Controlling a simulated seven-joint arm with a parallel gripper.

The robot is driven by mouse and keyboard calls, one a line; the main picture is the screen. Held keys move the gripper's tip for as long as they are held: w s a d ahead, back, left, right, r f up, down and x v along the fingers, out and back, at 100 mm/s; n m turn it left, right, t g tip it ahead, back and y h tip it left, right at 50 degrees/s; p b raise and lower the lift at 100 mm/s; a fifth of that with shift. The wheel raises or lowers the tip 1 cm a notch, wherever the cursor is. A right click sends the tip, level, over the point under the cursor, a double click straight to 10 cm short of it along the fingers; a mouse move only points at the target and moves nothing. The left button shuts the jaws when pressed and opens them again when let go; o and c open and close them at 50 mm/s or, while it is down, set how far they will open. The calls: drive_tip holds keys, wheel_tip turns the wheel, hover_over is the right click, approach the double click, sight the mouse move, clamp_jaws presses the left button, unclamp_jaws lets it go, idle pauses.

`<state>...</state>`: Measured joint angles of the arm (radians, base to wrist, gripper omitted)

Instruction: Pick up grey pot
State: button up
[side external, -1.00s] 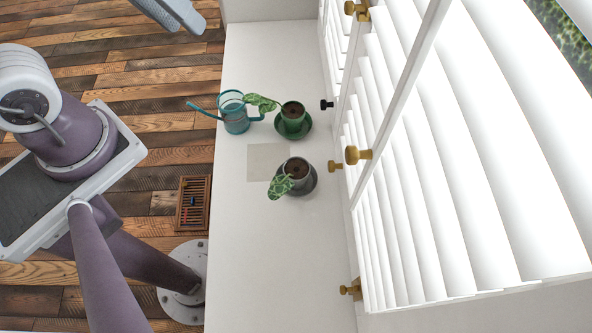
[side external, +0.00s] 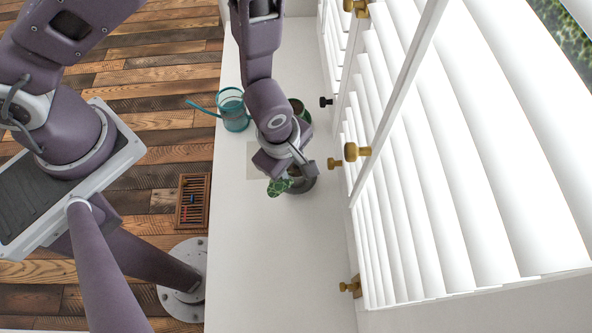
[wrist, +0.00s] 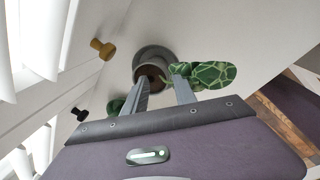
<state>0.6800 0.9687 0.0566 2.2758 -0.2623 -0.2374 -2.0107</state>
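The grey pot (wrist: 150,54) holds dark soil and a plant with a patterned green leaf (wrist: 212,74). It stands on a dark saucer (side external: 309,185) on the white ledge. In the side view my gripper (side external: 296,172) is over the pot and hides most of it; the leaf sticks out to the lower left. In the wrist view my gripper (wrist: 161,74) has its two fingers apart, with their tips near the pot's rim and the plant's stem. I cannot tell whether a finger touches the pot.
A green pot (side external: 299,106) stands behind, partly hidden by my arm. A teal watering can (side external: 234,112) is left of it. Shutters with brass knobs (side external: 351,152) line the ledge's right side. The ledge's near part is clear. A slatted wooden tray (side external: 193,202) lies on the floor.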

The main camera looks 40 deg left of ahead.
drive_tip(key=shift+f, duration=0.35)
clamp_jaws()
idle(1.2)
